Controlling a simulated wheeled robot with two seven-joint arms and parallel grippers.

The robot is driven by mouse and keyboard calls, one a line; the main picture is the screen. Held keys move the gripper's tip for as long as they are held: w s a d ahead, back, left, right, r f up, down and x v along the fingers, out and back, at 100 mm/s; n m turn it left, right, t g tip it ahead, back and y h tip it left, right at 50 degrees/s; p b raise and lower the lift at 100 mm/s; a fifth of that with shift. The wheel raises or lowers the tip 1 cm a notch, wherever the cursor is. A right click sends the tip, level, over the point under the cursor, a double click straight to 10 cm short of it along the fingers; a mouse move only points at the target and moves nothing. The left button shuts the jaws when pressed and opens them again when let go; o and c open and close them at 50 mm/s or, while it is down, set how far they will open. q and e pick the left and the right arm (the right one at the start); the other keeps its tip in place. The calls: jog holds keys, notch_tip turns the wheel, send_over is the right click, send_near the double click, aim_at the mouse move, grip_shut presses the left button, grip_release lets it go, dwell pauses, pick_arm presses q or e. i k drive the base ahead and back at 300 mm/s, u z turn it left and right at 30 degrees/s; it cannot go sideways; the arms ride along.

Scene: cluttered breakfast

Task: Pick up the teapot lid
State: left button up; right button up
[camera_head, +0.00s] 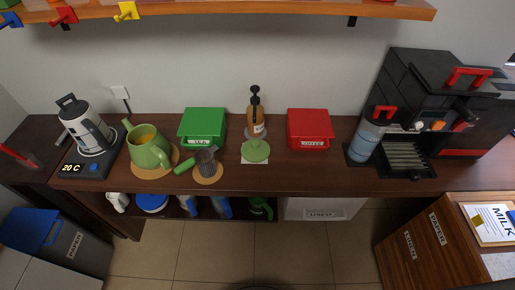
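A green teapot (147,153) stands on a round cork mat towards the left of the counter. Its top is open and shows a yellowish inside. A round green piece (256,151), which looks like the teapot lid, lies on a small white square near the middle of the counter, in front of a brown pump bottle. It is too small to make out a knob clearly. Neither of my grippers is in view.
A strainer with a green handle (184,167) rests on a cork coaster (209,180). A brown pump bottle (256,126), green box (201,124) and red box (309,125) stand behind. A kettle (86,127) is left, a coffee machine (420,85) right. The front counter right of the lid is clear.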

aim_at(253, 150)
jog(key=z, duration=2.8)
jog(key=k, duration=1.55)
jog(key=u, duration=2)
jog(key=i, duration=0.5)
jog(key=z, duration=0.05)
